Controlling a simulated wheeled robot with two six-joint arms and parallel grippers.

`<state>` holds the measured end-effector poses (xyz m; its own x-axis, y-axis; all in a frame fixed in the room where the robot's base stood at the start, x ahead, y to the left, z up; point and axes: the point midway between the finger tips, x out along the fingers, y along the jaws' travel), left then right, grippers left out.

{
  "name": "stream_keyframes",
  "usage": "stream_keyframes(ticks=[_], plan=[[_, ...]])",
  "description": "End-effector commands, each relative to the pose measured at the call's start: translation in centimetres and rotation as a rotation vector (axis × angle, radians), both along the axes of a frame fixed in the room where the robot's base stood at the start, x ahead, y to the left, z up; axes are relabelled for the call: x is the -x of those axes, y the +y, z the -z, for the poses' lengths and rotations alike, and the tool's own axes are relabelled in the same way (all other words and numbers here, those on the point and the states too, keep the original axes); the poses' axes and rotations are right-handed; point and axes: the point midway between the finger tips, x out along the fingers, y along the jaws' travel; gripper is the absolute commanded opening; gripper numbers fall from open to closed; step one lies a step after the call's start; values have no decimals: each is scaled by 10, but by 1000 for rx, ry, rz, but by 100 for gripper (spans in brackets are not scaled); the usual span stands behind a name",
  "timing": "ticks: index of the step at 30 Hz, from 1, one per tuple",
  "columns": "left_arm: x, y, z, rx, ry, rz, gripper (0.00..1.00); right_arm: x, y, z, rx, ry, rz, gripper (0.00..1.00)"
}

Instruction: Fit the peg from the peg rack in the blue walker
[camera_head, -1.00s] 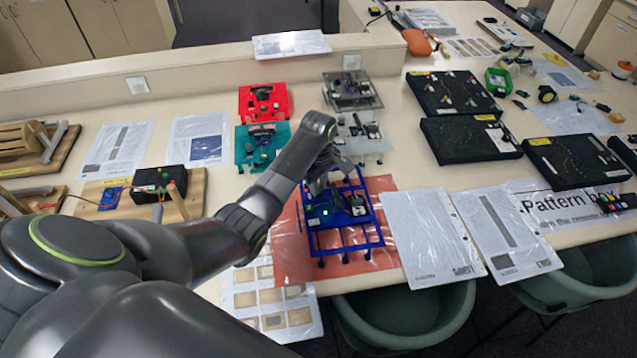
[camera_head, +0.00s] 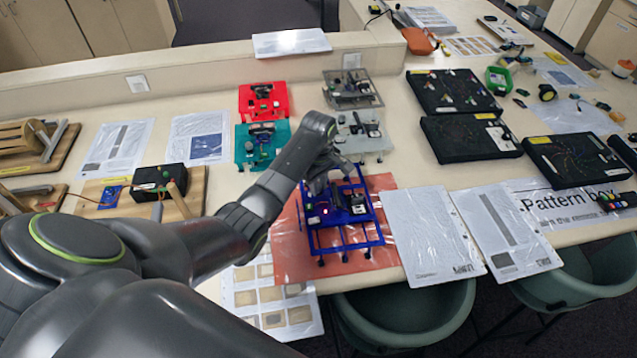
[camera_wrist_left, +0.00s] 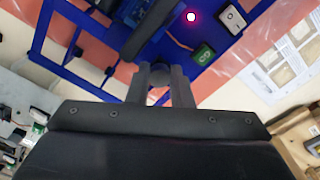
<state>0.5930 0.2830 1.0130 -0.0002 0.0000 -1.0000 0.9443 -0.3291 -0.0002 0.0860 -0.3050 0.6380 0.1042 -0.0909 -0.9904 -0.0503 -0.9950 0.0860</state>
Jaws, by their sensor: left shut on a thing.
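The blue walker (camera_head: 348,245) stands on a reddish-orange sheet (camera_head: 285,245) at the table's front edge. My left gripper (camera_head: 322,183) is over its back left part. In the left wrist view the fingers (camera_wrist_left: 160,88) are shut on a small grey round thing (camera_wrist_left: 158,72), which looks like the peg's end. The fingers hide most of it, so I cannot tell whether it sits in the walker. The walker's blue frame (camera_wrist_left: 75,75) lies just beyond, with a lit red light, a green part and a white switch. I cannot pick out the peg rack. My right gripper is not in view.
A red walker (camera_head: 250,103), a teal one (camera_head: 245,150) and grey ones (camera_head: 372,143) stand behind. Black boxes (camera_head: 470,140) stand to the right. A wooden board with a black box (camera_head: 160,180) is at left. White sheets (camera_head: 430,235) lie right of the blue walker.

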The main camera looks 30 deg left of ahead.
Motion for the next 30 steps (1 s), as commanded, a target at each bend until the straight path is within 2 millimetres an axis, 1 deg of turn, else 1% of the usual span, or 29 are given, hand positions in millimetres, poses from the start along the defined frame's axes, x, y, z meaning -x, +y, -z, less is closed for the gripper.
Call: stream_keyframes(ticks=[12,13,18,26,30], plan=[[0,0,1,0,0,0,0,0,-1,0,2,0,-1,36],[0,0,1,0,0,0,22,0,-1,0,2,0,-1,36],[0,0,1,0,0,0,44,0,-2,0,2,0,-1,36],[0,0,1,0,0,0,45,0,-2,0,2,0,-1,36],[-1,0,-3,1,-2,0,45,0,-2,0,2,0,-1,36]])
